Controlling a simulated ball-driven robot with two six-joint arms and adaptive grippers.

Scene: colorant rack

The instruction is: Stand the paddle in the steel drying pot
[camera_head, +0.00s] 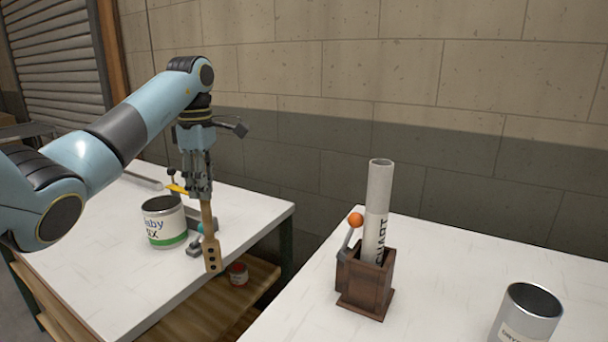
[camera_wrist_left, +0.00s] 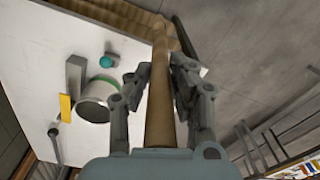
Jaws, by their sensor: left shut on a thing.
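The paddle (camera_head: 210,243) is a flat wooden stick with dark holes near its lower end. My left gripper (camera_head: 200,190) is shut on its upper part and holds it hanging nearly upright, near the right edge of the left table. In the left wrist view the paddle (camera_wrist_left: 160,100) runs between the two fingers of the gripper (camera_wrist_left: 158,85). The steel drying pot (camera_head: 528,312) is an open metal cylinder with a label, standing on the right table at the lower right, cut by the frame edge. The paddle is far from it. My right gripper is not in view.
A labelled paint can (camera_head: 164,225) stands on the left table (camera_head: 110,260). A wooden holder (camera_head: 367,285) with a tall grey tube (camera_head: 378,200) and an orange-knobbed lever (camera_head: 355,220) stands on the right table (camera_head: 440,255), between paddle and pot. A gap separates the tables.

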